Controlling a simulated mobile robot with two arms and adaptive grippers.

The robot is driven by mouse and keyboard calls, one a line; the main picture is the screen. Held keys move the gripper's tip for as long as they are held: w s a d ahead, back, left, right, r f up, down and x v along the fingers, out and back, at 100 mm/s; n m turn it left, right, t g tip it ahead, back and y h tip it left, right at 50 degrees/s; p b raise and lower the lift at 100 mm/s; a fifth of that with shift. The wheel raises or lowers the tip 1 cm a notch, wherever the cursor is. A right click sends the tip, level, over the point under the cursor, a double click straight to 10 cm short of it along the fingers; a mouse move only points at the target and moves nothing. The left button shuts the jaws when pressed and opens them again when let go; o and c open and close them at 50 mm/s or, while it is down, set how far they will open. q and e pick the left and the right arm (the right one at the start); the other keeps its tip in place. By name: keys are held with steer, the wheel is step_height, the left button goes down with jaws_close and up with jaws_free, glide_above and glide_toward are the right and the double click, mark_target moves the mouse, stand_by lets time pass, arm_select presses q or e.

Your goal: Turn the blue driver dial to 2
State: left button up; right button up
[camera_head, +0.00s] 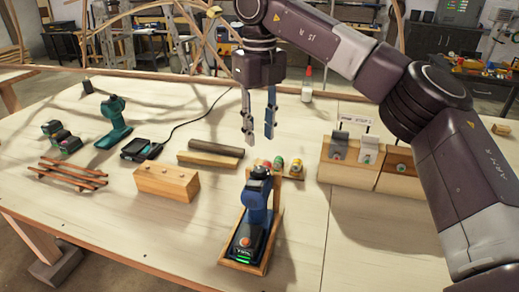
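The blue driver (256,192) stands upright in a wooden cradle (234,264) at the front middle of the table. Its battery base at the bottom has an orange-red round spot and a green light. A dark round part, possibly the dial, sits on its top; no number is readable. My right gripper (258,138) hangs above and just behind the driver, fingers pointing down. Its two fingers are apart with nothing between them, and it does not appear to touch the driver. My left gripper is not in view.
A teal driver (115,122), charger (142,149), batteries (62,138) and wooden sticks (75,176) lie left. A block with holes (166,184) is left of the cradle. Wooden boxes with switches (349,160) stand right. Small coloured pieces (296,168) sit close behind the driver. The front left table is clear.

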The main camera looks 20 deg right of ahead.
steer(key=shift+r, duration=1.4)
